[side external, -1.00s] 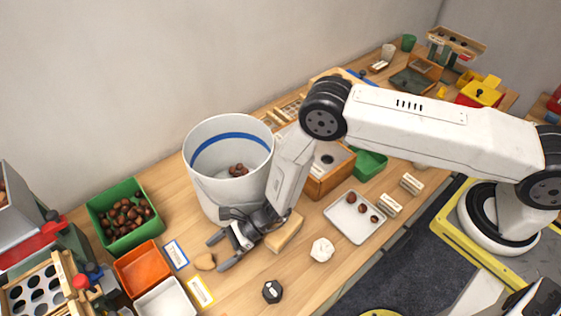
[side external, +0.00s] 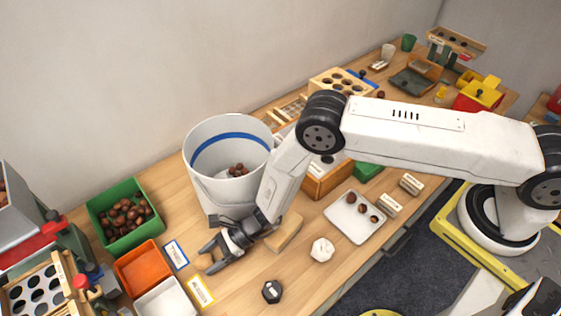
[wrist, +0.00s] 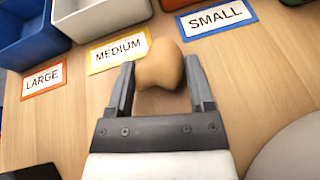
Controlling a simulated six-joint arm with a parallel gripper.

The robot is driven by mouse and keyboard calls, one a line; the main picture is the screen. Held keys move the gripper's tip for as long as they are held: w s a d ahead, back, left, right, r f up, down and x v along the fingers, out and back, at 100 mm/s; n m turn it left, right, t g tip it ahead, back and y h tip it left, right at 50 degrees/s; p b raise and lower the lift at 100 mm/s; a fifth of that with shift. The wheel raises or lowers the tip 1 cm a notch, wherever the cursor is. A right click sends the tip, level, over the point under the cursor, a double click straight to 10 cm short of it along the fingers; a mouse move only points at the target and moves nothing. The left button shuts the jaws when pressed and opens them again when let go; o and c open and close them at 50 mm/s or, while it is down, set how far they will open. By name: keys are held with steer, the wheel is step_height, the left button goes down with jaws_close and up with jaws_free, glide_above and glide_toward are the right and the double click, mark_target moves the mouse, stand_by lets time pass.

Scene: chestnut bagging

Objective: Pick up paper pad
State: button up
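A tan, rounded, notched pad-like piece (wrist: 160,65) lies on the table below the MEDIUM and SMALL labels in the wrist view. It is probably the paper pad, but I cannot be sure. My gripper (wrist: 159,62) is open, with one finger on each side of the piece near the fingertips. I cannot tell whether either finger touches it. In the side view my gripper (side external: 211,258) is low over the table in front of the white bucket (side external: 215,177) and largely hides the piece. A flat tan block (side external: 285,232) lies beside the wrist.
Label cards MEDIUM (wrist: 118,50) and SMALL (wrist: 216,18) lie beyond my fingers. Orange (side external: 142,265) and green (side external: 97,222) bins stand left of the gripper. A white crumpled lump (side external: 322,249), a dark faceted piece (side external: 272,291) and a white chestnut tray (side external: 343,224) are to the right.

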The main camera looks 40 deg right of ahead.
steer(key=c, duration=0.7)
steer(key=shift+o, duration=0.2)
steer(key=shift+r, duration=0.2)
steer(key=shift+r, duration=0.8)
steer(key=s+d+r, duration=0.8)
steer(key=s+r, duration=0.3)
steer(key=shift+d, duration=0.25)
steer(key=shift+s, duration=0.1)
